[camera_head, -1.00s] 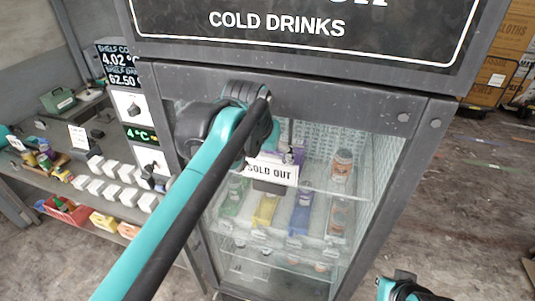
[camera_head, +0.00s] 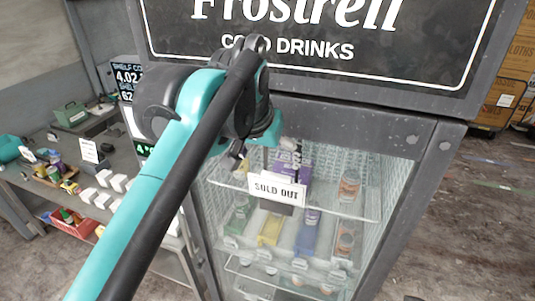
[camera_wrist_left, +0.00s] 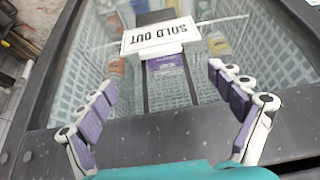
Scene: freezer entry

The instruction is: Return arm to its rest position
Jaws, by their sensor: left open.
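My left arm (camera_head: 165,175) reaches in from the lower left in the head view, its raised wrist in front of the cold drinks fridge (camera_head: 420,180). My left gripper is mostly hidden behind the wrist there. In the left wrist view my left gripper (camera_wrist_left: 163,80) is open, its purple-padded fingers spread wide with nothing between them. A white SOLD OUT sign (camera_head: 277,189) shows in the fridge front; it also shows beyond the fingertips in the left wrist view (camera_wrist_left: 160,36). My right gripper is not in view.
The fridge frame and header sign (camera_head: 330,75) stand close behind my left wrist. Glass shelves hold cans (camera_head: 349,186) and coloured packs. At left, a counter (camera_head: 50,190) carries white boxes and a green case (camera_head: 72,115). Cardboard boxes (camera_head: 498,100) stand at back right; floor there is open.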

